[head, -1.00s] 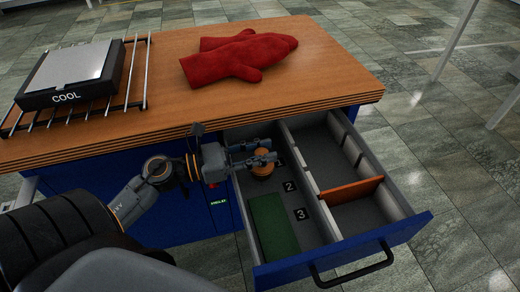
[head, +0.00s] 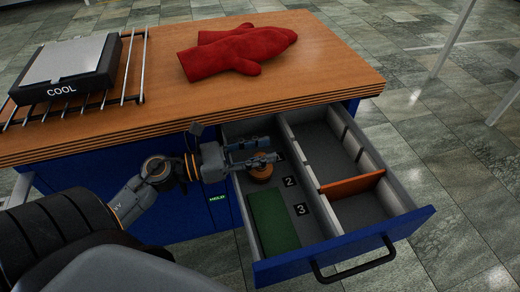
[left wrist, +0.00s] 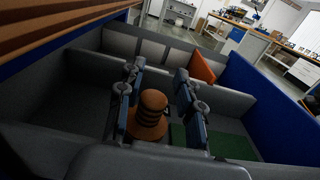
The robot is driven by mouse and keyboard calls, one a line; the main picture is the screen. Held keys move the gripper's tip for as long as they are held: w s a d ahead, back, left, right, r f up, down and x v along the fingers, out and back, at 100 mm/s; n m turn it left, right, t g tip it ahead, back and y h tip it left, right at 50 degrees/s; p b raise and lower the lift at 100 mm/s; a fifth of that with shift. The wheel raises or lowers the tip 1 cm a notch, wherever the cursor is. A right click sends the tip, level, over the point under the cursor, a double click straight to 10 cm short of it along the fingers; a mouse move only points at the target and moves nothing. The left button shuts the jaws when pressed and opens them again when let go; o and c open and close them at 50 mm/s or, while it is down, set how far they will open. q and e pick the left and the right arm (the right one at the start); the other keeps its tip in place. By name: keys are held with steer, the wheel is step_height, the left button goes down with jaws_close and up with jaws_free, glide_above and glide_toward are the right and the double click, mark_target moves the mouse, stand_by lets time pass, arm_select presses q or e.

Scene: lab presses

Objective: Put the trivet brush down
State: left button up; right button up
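The trivet brush (head: 261,174), a round orange piece with a dark-banded knob, stands upright in the left section of the open drawer (head: 345,262), near the number 2 mark. It also shows in the left wrist view (left wrist: 147,120). My left gripper (head: 274,150) is over the drawer, its fingers spread on either side of the brush knob. In the left wrist view my left gripper (left wrist: 159,82) shows gaps between both fingers and the knob. The lower finger hides part of the brush in the head view. My right gripper is not in view.
A green pad (head: 272,220) lies in the drawer's front left part, beside the number 3 mark. A divider (head: 303,165) and an orange partition (head: 352,185) split the drawer. The wooden top (head: 190,115) holds red mitts (head: 235,52) and a block marked COOL (head: 68,73) on a rack.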

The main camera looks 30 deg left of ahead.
arm_select(q)
steer(key=shift+o, duration=0.4)
steer(key=shift+r, duration=0.2)
steer(key=shift+r+p, duration=0.45)
steer(key=shift+p, duration=0.15)
steer(key=shift+s+a+f, duration=0.1)
steer(key=shift+s+a, duration=0.15)
steer(key=shift+s, duration=0.05)
steer(key=v, duration=1.1)
steer(key=shift+b, duration=0.3)
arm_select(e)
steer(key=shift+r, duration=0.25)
